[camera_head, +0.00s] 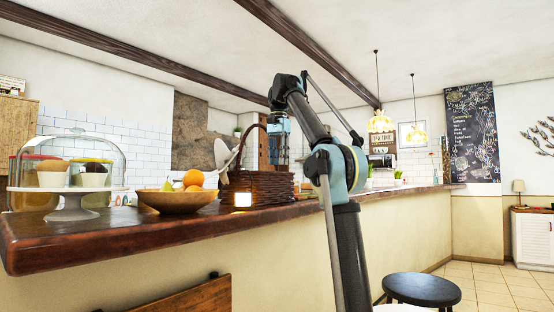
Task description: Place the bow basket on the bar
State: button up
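The bow basket (268,188) is dark brown wicker with a tall arched handle and a large pale bow on its left side. It appears upright at the bar (140,236), over the dark wooden top; I cannot tell whether its base touches the wood. My gripper (279,164) points down at the right part of the basket, close to its rim and handle. Its fingertips are small and partly lost against the basket, so I cannot tell whether they grip it.
A wooden fruit bowl (177,200) stands left of the basket. A glass-domed cake stand (73,203) is farther left. A dark round stool (422,290) stands in front of the bar at right. The bar top beyond my arm looks mostly clear.

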jog(key=shift+r, duration=0.55)
jog(key=shift+d, duration=0.1)
jog(key=s+d+f+n, duration=0.2)
jog(key=s+d+f, duration=0.3)
jog(key=s+f, duration=0.6)
jog(key=s+d+f+n+t, duration=0.1)
jog(key=s+d+f+n, duration=0.2)
jog(key=s+f, duration=0.9)
jog(key=s+d+f+n+t, duration=0.1)
jog(key=s+d+f, duration=0.6)
jog(key=f, duration=3)
jog(key=s+n, duration=0.1)
jog(key=s, duration=0.4)
jog(key=shift+d+f+n, duration=0.4)
